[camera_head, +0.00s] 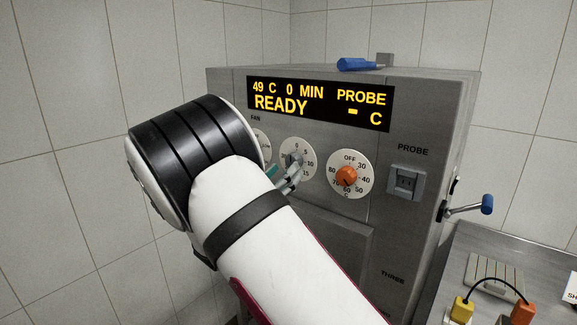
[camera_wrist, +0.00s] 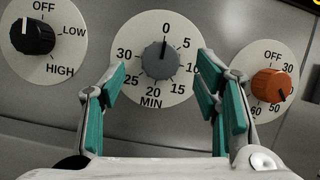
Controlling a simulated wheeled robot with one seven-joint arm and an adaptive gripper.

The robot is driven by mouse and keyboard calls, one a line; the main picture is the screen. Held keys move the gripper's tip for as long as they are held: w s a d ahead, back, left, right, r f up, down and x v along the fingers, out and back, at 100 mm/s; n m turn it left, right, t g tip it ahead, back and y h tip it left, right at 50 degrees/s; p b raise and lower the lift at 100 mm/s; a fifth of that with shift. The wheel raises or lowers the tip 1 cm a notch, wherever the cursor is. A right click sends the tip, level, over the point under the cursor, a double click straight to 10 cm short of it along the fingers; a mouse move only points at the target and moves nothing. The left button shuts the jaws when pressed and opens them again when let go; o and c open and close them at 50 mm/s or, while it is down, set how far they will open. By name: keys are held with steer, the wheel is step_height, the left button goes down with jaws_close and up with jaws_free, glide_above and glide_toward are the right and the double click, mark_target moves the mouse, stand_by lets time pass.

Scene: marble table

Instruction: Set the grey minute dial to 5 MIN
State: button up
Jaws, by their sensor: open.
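The grey minute dial (camera_wrist: 160,61) sits in the middle of the wrist view on a white plate (camera_wrist: 132,36) marked 0, 5, 10, 15, 20, 25, 30 and MIN. Its pointer line is at the 0 mark. My gripper (camera_wrist: 158,85) is open, with one teal-padded finger on each side of the dial, and I see no contact with it. In the head view the dial (camera_head: 294,160) is partly hidden by my gripper (camera_head: 284,178). The display (camera_head: 320,104) reads 49 C, 0 MIN, READY, PROBE and "- C".
An orange temperature knob (camera_wrist: 271,85) is close on the right. A PROBE socket (camera_head: 406,183) and a blue-handled lever (camera_head: 470,207) are farther right. A blue object (camera_head: 357,64) lies on top of the appliance.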

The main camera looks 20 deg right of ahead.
steer(key=shift+x, duration=1.35)
steer(key=shift+c, duration=0.3)
steer(key=c, duration=1.1)
steer(key=shift+m, duration=0.4)
steer(key=m+g, duration=0.1)
steer(key=m, duration=0.1)
steer(key=m+g+h+b, duration=0.1)
steer(key=m, duration=0.2)
steer(key=shift+w+a+g+h, duration=0.1)
steer(key=shift+w+g+h, duration=0.1)
steer(key=shift+g+h, duration=0.1)
steer(key=m+g, duration=0.1)
steer(key=m, duration=0.2)
steer(key=m+g+b, duration=0.1)
steer(key=m+g, duration=0.1)
steer(key=m, duration=0.1)
steer(key=shift+r+m+h, duration=0.1)
steer(key=shift+m+h, duration=0.2)
steer(key=shift+a, duration=0.1)
